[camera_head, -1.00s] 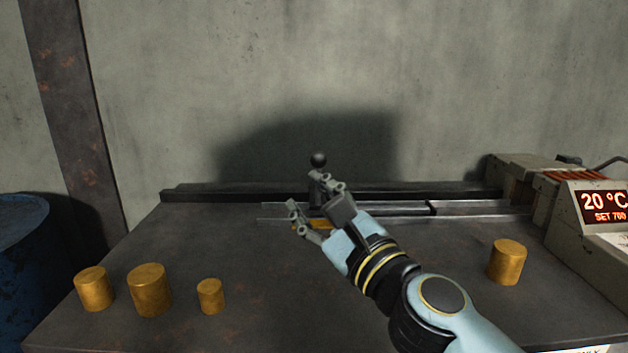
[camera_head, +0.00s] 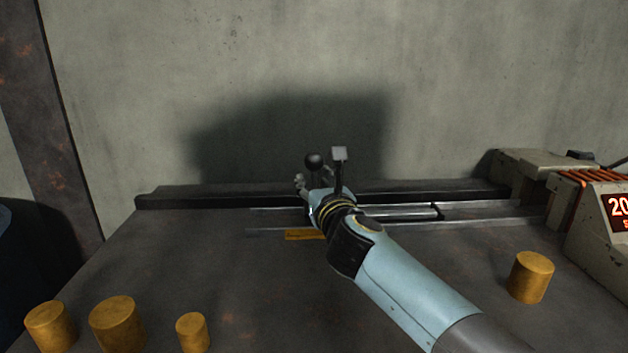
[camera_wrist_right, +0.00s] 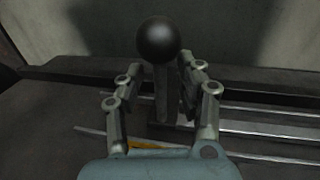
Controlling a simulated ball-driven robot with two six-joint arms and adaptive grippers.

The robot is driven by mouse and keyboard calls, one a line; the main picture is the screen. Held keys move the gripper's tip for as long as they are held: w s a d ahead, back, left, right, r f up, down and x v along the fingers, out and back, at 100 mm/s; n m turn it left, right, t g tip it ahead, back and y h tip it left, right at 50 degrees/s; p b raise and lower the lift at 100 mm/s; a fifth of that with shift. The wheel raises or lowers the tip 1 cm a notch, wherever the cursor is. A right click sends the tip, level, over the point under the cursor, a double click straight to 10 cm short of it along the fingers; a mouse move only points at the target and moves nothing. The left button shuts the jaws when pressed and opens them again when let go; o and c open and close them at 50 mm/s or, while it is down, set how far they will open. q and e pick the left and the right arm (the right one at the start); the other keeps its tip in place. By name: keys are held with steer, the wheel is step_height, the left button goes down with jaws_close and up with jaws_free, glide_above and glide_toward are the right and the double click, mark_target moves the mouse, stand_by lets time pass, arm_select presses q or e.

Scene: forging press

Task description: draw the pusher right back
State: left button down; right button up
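The pusher's upright handle shows a black ball knob (camera_head: 314,160) in the head view. In the right wrist view the same knob (camera_wrist_right: 158,40) tops a dark grey post (camera_wrist_right: 163,95) rising from the rail. My right gripper (camera_head: 314,182) is at the post just below the knob. In the wrist view its two fingers (camera_wrist_right: 160,80) stand on either side of the post, with a gap visible on the left; they look open. The pusher's rod (camera_head: 400,212) runs along the slide to the right. My forearm hides the handle's foot. My left gripper is not in view.
Several brass billets stand on the table (camera_head: 260,280): some at front left (camera_head: 118,325), one at right (camera_head: 531,277). A heater with a red display (camera_head: 618,206) stands at the right end of the rail. A dark ledge (camera_head: 230,194) runs behind. The table's middle is clear.

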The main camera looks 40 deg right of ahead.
steer(key=shift+w+d, duration=0.2)
steer(key=shift+w, duration=0.25)
steer(key=shift+c, duration=1.5)
jaws_close()
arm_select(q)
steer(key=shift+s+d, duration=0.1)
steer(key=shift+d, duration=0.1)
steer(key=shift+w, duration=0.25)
arm_select(e)
steer(key=shift+w, duration=0.1)
